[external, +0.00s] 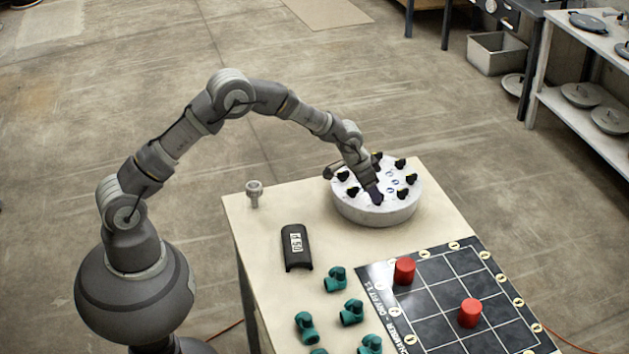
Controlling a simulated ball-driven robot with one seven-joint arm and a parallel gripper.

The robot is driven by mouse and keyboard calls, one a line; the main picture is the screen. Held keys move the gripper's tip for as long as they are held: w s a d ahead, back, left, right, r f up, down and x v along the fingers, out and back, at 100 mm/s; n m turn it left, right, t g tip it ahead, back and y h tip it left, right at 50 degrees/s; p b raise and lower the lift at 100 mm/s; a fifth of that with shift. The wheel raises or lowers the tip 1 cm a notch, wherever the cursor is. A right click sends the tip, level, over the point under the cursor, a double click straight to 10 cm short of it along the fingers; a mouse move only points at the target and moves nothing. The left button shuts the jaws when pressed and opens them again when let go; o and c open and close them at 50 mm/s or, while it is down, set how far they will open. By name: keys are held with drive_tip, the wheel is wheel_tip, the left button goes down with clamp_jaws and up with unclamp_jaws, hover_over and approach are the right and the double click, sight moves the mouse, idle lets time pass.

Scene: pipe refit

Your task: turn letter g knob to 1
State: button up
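A round pale grey panel (376,213) stands on the far part of the table and carries several black knobs around its top. Blue markings show near its middle, but I cannot read any letter or number, so I cannot tell which knob is g. My gripper (376,198) points down at the near side of the panel top, over or at a knob there. The fingertips are dark and small in this view. I cannot tell whether they are open or shut, or whether they touch a knob. My wrist hides part of the panel's left and back side.
On the table (262,222) are a grey metal fitting (254,193), a black block with a white label (296,247), several green pipe elbows (351,312), and a black grid board (440,267) with two red cylinders (404,271).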

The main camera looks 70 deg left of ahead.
drive_tip(key=shift+w+f, duration=0.25)
drive_tip(key=shift+f, duration=0.35)
drive_tip(key=shift+c, duration=0.4)
clamp_jaws()
